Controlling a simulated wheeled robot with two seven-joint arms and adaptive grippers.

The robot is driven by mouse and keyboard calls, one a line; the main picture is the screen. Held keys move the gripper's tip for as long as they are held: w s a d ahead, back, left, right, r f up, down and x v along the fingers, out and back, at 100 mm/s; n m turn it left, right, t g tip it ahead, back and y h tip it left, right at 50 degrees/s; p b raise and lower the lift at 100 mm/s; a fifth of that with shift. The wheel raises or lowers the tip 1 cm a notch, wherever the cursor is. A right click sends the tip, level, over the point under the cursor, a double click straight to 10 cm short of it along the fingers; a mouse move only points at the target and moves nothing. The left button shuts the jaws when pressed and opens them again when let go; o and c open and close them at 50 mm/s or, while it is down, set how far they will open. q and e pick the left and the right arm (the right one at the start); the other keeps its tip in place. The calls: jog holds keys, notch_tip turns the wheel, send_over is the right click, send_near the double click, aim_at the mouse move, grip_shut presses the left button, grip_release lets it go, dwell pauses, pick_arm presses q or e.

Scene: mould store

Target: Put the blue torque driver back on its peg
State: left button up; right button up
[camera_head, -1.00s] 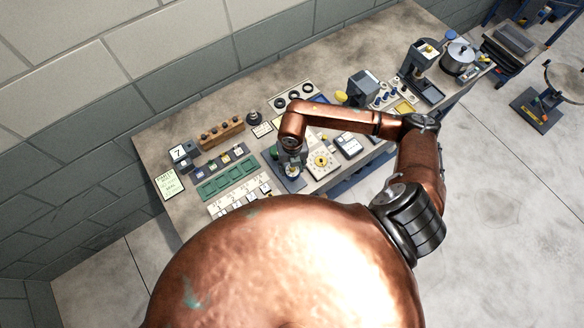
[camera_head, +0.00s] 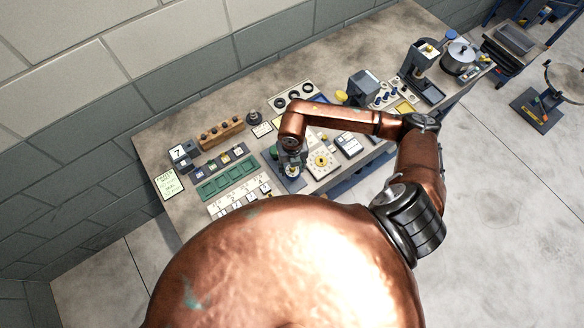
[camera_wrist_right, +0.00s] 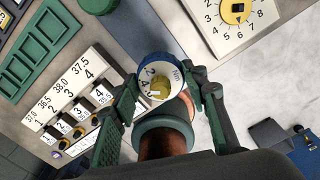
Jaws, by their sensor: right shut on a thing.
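The blue torque driver shows in the right wrist view as a round white dial with a blue rim, "Nm" lettering and a yellow centre (camera_wrist_right: 160,72). My right gripper (camera_wrist_right: 161,88) is shut on it, with one finger on each side of the dial. In the head view my right gripper (camera_head: 291,167) hangs over the front middle of the bench, above a blue-grey pad (camera_head: 270,154). The driver is small there and mostly hidden by the gripper. I cannot make out its peg in either view. My left gripper is not in view.
Left of the gripper lie a green tray (camera_head: 228,181) and a white numbered rack (camera_head: 222,207). A wooden block (camera_head: 222,133) stands behind left; a pot (camera_head: 459,57) stands far right.

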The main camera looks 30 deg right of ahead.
jog(key=shift+f+b, duration=0.85)
jog(key=shift+f, duration=0.05)
dwell(0.5)
jog(key=o, duration=1.3)
jog(key=shift+o, duration=0.4)
jog(key=o, duration=0.4)
jog(key=shift+r+p, duration=2.2)
jog(key=shift+r, duration=1.6)
